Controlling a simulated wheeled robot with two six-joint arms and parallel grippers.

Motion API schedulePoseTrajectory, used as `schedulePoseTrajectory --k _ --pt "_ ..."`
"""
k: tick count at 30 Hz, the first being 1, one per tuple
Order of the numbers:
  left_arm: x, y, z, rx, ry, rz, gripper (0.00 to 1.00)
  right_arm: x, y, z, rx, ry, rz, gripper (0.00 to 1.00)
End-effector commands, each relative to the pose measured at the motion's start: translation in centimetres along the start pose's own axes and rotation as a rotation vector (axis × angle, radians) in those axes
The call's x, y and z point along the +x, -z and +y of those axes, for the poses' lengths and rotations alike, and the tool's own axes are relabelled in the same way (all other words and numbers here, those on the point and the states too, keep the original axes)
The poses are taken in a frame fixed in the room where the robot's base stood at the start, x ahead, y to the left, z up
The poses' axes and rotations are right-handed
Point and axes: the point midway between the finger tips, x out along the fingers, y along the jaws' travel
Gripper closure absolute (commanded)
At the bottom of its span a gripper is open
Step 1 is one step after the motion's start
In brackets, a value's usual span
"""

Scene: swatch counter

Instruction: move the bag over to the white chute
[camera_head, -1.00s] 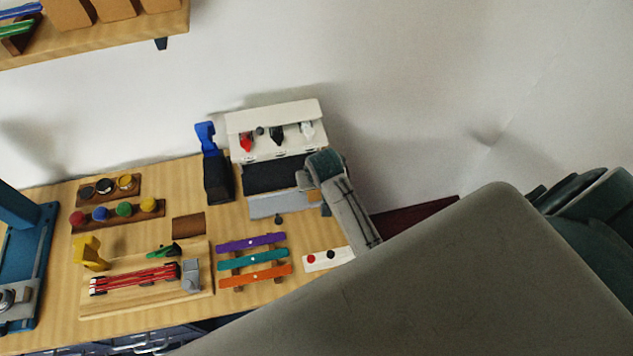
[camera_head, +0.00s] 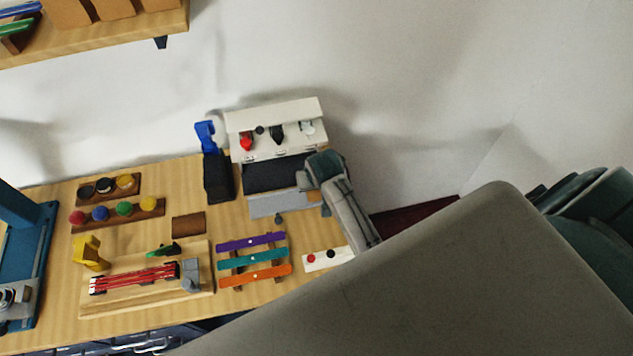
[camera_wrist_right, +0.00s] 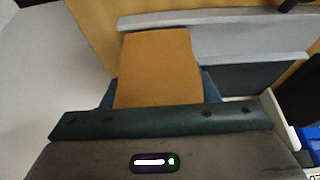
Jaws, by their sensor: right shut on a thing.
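My right gripper (camera_head: 308,186) reaches in over the counter, in front of the white box at the back. In the right wrist view my right gripper (camera_wrist_right: 160,100) is shut on a flat tan bag (camera_wrist_right: 158,65). In the head view only a small tan-orange edge of the bag (camera_head: 314,196) shows beside the fingers. The white box (camera_head: 240,123) carries a red, a black and a white chute in a row. The white chute (camera_head: 307,128) is the rightmost, behind my right gripper. The bag is apart from it. My left gripper is not in view.
A blue device with a black base (camera_head: 217,178) stands left of the white box. A dark tray (camera_head: 268,178) lies before the box. Purple, teal and orange strips (camera_head: 254,259) and a wooden board (camera_head: 145,304) lie nearer. A blue machine (camera_head: 30,230) stands far left.

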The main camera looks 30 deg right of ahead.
Motion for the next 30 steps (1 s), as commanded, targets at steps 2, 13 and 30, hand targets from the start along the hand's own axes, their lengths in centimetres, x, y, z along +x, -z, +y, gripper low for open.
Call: schedulePoseTrajectory --k 2,13,30 --pt "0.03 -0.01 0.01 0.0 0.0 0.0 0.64 0.11 -0.05 0.01 0.0 0.0 0.0 0.71" --pt "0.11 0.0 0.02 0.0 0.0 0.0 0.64 0.54 -0.23 0.01 0.0 0.0 0.0 0.71" --pt "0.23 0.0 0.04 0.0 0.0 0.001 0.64 0.39 -0.24 -0.01 0.0 0.0 0.001 0.21"
